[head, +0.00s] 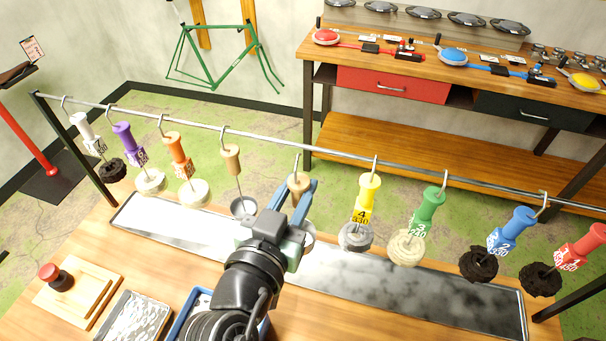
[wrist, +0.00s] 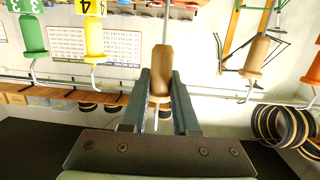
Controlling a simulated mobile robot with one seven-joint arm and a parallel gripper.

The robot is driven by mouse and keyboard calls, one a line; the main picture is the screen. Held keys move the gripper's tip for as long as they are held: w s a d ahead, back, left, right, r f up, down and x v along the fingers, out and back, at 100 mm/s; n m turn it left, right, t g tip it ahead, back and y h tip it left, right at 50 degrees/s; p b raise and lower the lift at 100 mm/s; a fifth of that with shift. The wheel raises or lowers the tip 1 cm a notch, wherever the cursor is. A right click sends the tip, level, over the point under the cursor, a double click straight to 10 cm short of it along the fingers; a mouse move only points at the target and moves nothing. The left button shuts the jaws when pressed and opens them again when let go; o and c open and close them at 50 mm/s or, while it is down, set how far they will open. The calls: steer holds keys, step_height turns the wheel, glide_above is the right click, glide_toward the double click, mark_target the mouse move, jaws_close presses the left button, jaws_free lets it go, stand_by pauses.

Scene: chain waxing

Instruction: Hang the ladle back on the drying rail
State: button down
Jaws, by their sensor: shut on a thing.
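The ladle in my gripper has a light wooden handle (head: 298,182) and a metal hook at its top. My gripper (head: 303,190) is shut on this handle; in the wrist view the handle (wrist: 161,68) sits between the two fingers. The ladle's grey bowl (head: 308,236) is partly hidden behind my gripper. Its hook meets the line of the metal drying rail (head: 330,154) in the head view; I cannot tell whether it bears on the rail. A similar wooden-handled ladle (head: 231,160) hangs just left on the rail, also showing in the wrist view (wrist: 255,57).
Several colored-handled tools hang along the rail, with the yellow one (head: 366,197) right of my gripper and the orange one (head: 178,154) farther left. A long drip tray (head: 420,295) lies below. A workbench (head: 480,75) stands behind the rail.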

steer(key=shift+w+d+r, duration=0.15)
steer(key=shift+w+r, duration=0.05)
steer(key=shift+w, duration=0.25)
steer(key=shift+w+d+f+b, duration=0.15)
steer(key=shift+w+d+f, duration=0.2)
steer(key=shift+w, duration=0.35)
steer(key=shift+w+d+f+b, duration=0.15)
steer(key=shift+w+f, duration=0.3)
steer(key=shift+w, duration=0.25)
steer(key=shift+w+d+f+b, duration=0.2)
steer(key=shift+w+f, duration=0.2)
steer(key=shift+w, duration=0.3)
